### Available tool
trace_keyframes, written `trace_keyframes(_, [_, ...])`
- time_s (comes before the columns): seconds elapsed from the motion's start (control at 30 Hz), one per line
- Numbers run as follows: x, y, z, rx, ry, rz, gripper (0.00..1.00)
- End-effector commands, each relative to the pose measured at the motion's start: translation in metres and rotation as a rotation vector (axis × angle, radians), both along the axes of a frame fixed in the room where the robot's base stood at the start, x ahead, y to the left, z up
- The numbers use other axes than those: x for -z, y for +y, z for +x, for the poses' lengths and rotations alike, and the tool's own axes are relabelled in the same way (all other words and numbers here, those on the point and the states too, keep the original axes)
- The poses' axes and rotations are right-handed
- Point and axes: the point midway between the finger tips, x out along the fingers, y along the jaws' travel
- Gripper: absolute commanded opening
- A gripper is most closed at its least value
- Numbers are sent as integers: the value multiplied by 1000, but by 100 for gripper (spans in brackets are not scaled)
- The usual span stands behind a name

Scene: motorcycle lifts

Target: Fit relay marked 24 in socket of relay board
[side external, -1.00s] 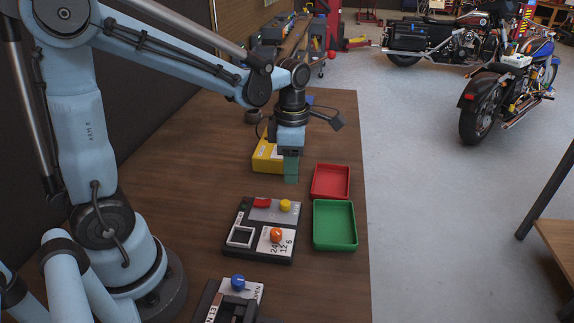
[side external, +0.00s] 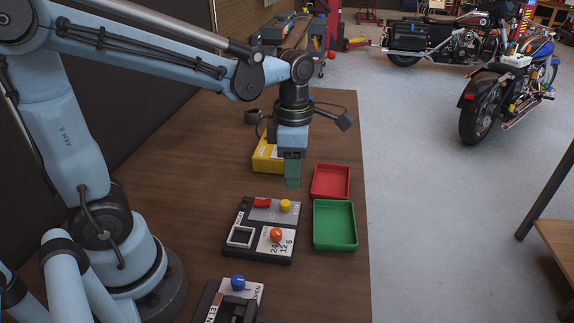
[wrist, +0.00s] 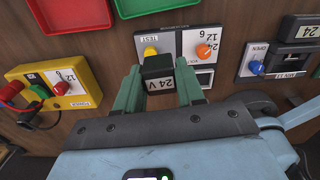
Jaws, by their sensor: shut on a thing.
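My gripper (wrist: 160,92) is shut on a black relay (wrist: 158,66), with its green fingers on either side. The relay has a light label reading "24 V" in the wrist view. In the side view, the gripper (side external: 292,174) is above the table, behind the relay board, and the fingers hide the relay. The relay board (side external: 285,259) is dark, with a red rocker, a yellow button and an orange knob beside "24 12 6". Its white-framed socket (side external: 241,236) looks empty. In the wrist view the board (wrist: 180,38) is beyond the relay, with its socket partly visible.
A red tray (side external: 331,195) and a green tray (side external: 320,238) lie right of the board. A yellow box (wrist: 82,94) with switches stands behind the gripper in the side view. A board with a blue knob (side external: 238,281) is at the front. Bare table (side external: 180,190) lies to the left.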

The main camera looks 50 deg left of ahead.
Motion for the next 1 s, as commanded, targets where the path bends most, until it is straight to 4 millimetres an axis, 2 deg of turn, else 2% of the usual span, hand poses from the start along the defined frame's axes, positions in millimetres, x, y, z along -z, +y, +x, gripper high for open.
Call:
trace_keyframes(0.3, [8, 6, -71, 43, -1, 1, 7])
trace_keyframes(0.5, [20, 8, -104, 66, -1, 2, 7])
trace_keyframes(0.7, [27, 9, -119, 77, -2, 2, 7])
trace_keyframes(1.0, [43, 9, -120, 79, -2, 2, 7])
